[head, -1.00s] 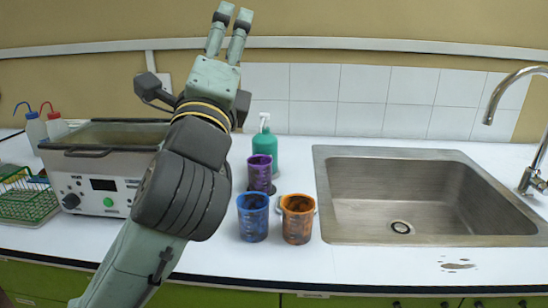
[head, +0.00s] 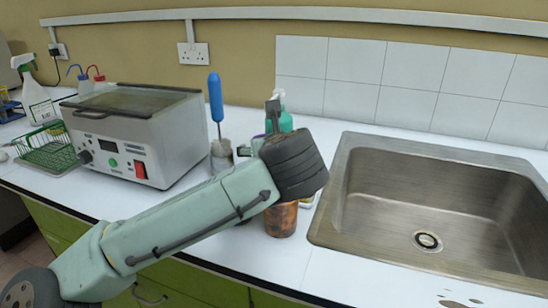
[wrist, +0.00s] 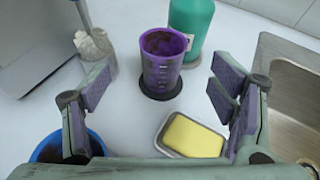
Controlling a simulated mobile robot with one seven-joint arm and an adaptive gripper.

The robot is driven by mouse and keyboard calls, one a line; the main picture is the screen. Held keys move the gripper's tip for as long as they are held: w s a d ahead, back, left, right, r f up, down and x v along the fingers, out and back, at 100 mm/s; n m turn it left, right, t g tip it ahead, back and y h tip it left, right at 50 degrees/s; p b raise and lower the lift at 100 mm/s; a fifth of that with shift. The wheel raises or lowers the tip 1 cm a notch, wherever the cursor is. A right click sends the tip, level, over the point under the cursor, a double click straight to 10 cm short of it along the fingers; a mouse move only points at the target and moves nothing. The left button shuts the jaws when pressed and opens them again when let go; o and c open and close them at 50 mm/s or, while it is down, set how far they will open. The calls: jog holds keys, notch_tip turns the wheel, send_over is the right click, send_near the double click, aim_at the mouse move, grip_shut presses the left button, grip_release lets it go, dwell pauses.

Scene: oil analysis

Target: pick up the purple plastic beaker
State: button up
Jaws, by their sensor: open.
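The purple beaker (wrist: 162,68) stands upright on a dark round base, straight ahead in the wrist view. Its inside looks stained brown. My gripper (wrist: 160,90) is open and empty, its two fingers spread wide on the left and right. The beaker lies beyond the fingertips and between them in the picture; neither finger appears to touch it. In the head view my arm hides most of the purple beaker and of the gripper.
A green bottle (wrist: 191,28) stands close behind the beaker. A yellow sponge (wrist: 194,137) lies in a small dish. A blue beaker (wrist: 43,153) is at lower left. The orange beaker (head: 281,221) stands below my wrist. The sink (head: 350,170) is right.

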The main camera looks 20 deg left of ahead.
jog(key=shift+d+f+p+x, duration=0.1)
jog(key=shift+f+p+x, duration=0.2)
jog(key=shift+x, duration=1.45)
jog(key=shift+d+f+p+x, duration=0.1)
jog(key=shift+p+x, duration=0.25)
jog(key=shift+x, duration=1.4)
jog(key=shift+d+f+p+x, duration=0.15)
jog(key=shift+p+x, duration=0.2)
jog(key=shift+x, duration=1.35)
jog(key=c, duration=1.4)
jog(key=shift+o, duration=0.2)
jog(key=shift+r, duration=0.1)
